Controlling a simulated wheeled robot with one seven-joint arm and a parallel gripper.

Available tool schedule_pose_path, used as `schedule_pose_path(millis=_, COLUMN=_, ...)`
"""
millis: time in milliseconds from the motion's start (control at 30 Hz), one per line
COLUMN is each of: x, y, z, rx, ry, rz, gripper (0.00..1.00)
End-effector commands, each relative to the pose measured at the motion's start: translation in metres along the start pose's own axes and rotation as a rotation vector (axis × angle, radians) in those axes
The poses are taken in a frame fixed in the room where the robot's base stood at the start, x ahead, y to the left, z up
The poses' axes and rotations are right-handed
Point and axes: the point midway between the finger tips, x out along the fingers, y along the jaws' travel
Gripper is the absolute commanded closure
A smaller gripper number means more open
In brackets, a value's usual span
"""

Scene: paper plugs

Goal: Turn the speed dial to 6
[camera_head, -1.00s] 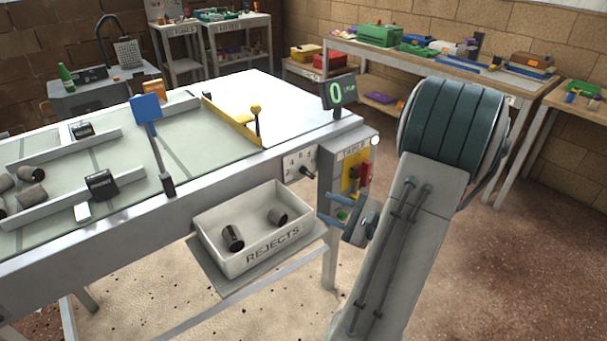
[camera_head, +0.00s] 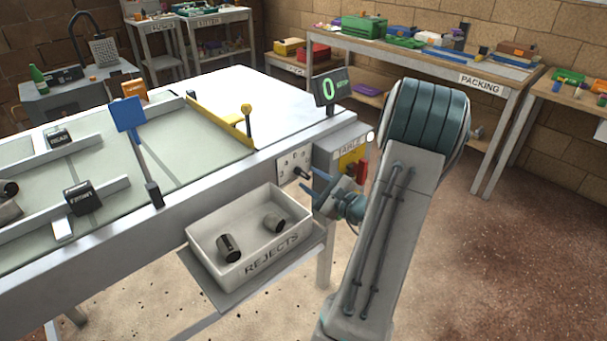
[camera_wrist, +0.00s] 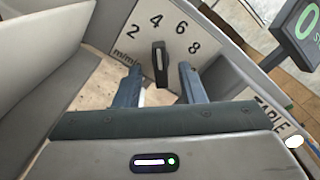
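The speed dial is a dark knob (camera_wrist: 160,62) on a pale plate (camera_wrist: 190,23) marked 2, 4, 6 and 8. In the wrist view the knob's long side stands nearly upright; I cannot tell which end points. In the head view the dial plate (camera_head: 286,164) is on the table's front side. My gripper (camera_wrist: 160,70) is open, with one finger to each side of the knob and a gap at both sides. In the head view my gripper (camera_head: 310,187) is just below and right of the dial. The speed display (camera_head: 330,90) reads 0 STOP.
A white REJECTS bin (camera_head: 272,266) with two dark plugs sits on a shelf left of my gripper. A grey TABLE box (camera_head: 326,151) with a red switch (camera_head: 361,170) is close on the right.

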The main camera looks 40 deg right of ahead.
Motion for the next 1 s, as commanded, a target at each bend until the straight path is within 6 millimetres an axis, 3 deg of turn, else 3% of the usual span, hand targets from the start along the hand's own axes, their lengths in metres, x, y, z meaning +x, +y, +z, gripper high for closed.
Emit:
schedule_pose_path(millis=233, x=0.031, y=0.000, z=0.000, rx=0.000, ry=-0.001, rz=0.000, gripper=0.64)
schedule_pose_path(millis=600, x=0.037, y=0.000, z=0.000, rx=0.000, ry=0.001, rz=-0.001, gripper=0.64)
schedule_pose_path(millis=733, x=0.037, y=0.000, z=0.000, rx=0.000, ry=0.000, rz=-0.001, gripper=0.97)
schedule_pose_path(millis=1000, x=0.037, y=-0.001, z=0.000, rx=0.012, ry=0.000, rz=0.000, gripper=1.00)
